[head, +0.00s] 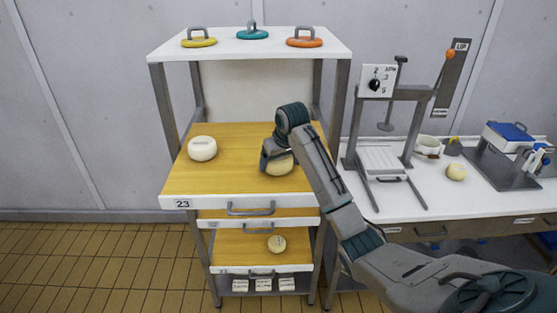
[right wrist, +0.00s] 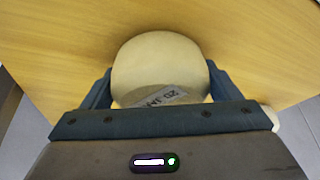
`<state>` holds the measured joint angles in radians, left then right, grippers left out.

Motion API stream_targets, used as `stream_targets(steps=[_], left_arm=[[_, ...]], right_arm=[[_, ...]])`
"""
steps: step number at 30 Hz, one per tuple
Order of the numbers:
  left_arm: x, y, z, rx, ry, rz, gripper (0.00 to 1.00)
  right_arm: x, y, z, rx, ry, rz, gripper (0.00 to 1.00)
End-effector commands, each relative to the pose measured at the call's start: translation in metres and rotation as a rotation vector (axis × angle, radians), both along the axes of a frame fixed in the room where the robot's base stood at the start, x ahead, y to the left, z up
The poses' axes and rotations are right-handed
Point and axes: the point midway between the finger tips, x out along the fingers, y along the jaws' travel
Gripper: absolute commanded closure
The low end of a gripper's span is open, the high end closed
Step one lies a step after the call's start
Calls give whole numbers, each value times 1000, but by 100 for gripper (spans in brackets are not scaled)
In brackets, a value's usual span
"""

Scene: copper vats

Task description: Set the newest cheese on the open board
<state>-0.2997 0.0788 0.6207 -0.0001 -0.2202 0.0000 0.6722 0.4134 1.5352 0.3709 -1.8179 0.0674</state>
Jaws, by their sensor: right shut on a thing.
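My right gripper (head: 277,157) is shut on a pale round cheese (head: 281,166), at the right side of the top wooden board (head: 232,170). I cannot tell whether this cheese touches the board. In the right wrist view the held cheese (right wrist: 160,70) sits between the fingers, over wood, with a printed label that I cannot read surely. Another labelled cheese (head: 202,149) rests at the board's left. The board is marked 23 on its front. A smaller cheese (head: 276,245) lies on a lower board. My left gripper is out of view.
A top shelf (head: 249,45) carries yellow, teal and orange handled discs. On the right, a white bench (head: 440,200) holds a lever press (head: 386,125), another cheese (head: 456,172) and a blue-topped device (head: 508,135). The middle of the top board is clear.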

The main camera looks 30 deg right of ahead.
Motion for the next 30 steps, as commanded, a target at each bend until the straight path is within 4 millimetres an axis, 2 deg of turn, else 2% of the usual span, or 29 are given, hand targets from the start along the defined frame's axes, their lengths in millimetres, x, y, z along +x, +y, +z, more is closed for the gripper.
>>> stream_targets(steps=[12, 13, 15, 23, 30], left_arm=[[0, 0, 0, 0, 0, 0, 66], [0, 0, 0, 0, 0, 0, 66], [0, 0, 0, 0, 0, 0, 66], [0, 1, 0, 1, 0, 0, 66], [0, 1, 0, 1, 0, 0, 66]], right_arm=[[0, 0, -2, 0, -2, 0, 52], [0, 0, -2, 0, -2, 0, 15], [0, 0, -2, 0, -1, 0, 1], [0, 0, -3, 0, 1, 0, 0], [0, 0, 15, 0, -1, 0, 0]])
